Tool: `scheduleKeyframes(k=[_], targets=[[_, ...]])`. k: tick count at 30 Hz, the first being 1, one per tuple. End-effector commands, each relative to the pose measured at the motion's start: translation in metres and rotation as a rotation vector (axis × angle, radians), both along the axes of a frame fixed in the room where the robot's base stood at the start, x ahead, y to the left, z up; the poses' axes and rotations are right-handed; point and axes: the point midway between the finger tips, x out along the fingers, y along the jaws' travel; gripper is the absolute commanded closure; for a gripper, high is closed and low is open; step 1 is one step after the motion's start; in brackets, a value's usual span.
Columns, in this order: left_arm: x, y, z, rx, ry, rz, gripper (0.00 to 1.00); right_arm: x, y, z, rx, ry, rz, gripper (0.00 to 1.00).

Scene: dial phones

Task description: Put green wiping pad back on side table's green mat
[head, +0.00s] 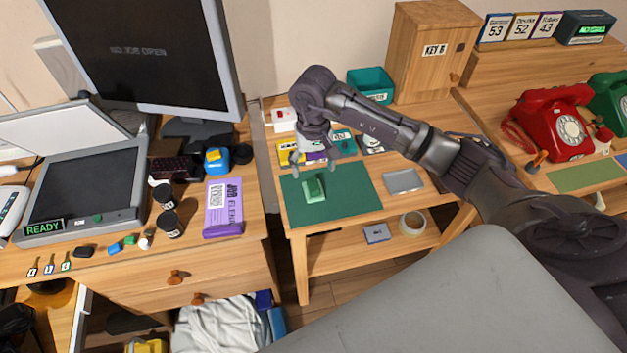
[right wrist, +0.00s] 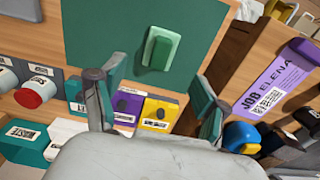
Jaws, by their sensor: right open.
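The green wiping pad (head: 314,189) lies on the dark green mat (head: 355,192) on the side table (head: 296,228). My right gripper (head: 313,160) is above the back part of the mat, beyond the pad. In the right wrist view its two fingers (right wrist: 155,100) are wide apart with nothing between them, and the pad lies clear of them. My left gripper is not in view.
Yellow and purple boxes (right wrist: 160,112) stand at the mat's back edge, close to the right gripper. A grey tray (head: 403,181) lies right of the mat. A teal bin (head: 370,85) and the KEY B cabinet (head: 430,55) stand behind. A desk with a purple job packet (head: 224,205) is at left.

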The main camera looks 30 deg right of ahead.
Motion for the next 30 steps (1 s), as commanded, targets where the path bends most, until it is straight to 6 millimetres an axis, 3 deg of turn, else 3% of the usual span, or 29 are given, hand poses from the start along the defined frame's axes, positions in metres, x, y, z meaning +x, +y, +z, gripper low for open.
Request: scheduleKeyframes(k=[4, 10, 26, 30], targets=[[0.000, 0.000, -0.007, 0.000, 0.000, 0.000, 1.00, 0.001, 0.000, 0.026, -0.002, -0.003, 0.001, 0.26], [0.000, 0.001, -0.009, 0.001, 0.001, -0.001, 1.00, 0.000, 0.000, 0.043, 0.000, 0.000, 0.000, 0.26], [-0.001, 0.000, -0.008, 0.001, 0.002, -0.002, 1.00, 0.000, 0.001, 0.045, 0.001, 0.002, 0.000, 0.26], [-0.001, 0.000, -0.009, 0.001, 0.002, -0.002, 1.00, -0.003, 0.024, 0.038, 0.086, -0.007, -0.013, 0.26]])
